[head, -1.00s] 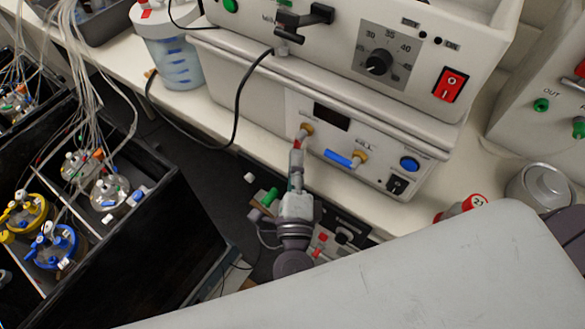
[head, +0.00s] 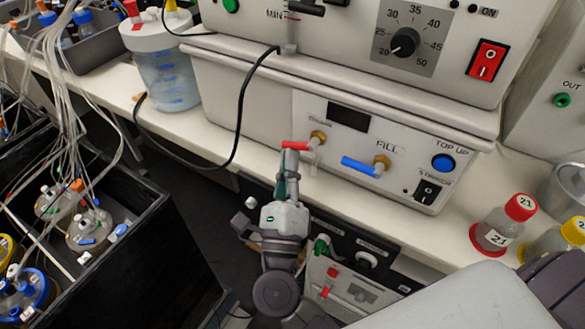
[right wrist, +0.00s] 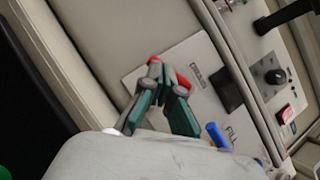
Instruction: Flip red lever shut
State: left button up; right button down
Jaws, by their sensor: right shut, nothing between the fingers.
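The red lever (head: 295,145) sits on a brass valve fitting (head: 318,137) at the left of the white front panel in the head view. It points left from the fitting. My right gripper (head: 291,160) is shut and empty, its fingertips right at the red lever from below, apparently touching it. In the right wrist view the green-padded gripper (right wrist: 164,76) has its tips against the red lever (right wrist: 183,80), which is partly hidden behind them. The blue lever (head: 358,166), beside the word FILL, lies along the panel to the right. My left gripper is not in view.
A black cable (head: 240,115) hangs left of the panel. Bottles with red (head: 502,225) and yellow caps stand on the bench at right. A black box (head: 150,250) with tubed vessels is at left. A unit with red knobs (head: 345,290) stands below the bench.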

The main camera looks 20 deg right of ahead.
jog(key=shift+w+r, duration=0.1)
jog(key=shift+r, duration=0.1)
jog(key=shift+f, duration=0.15)
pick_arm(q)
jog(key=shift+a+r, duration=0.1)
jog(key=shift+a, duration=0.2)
pick_arm(e)
jog(key=v, duration=1.2)
jog(key=shift+a, duration=0.1)
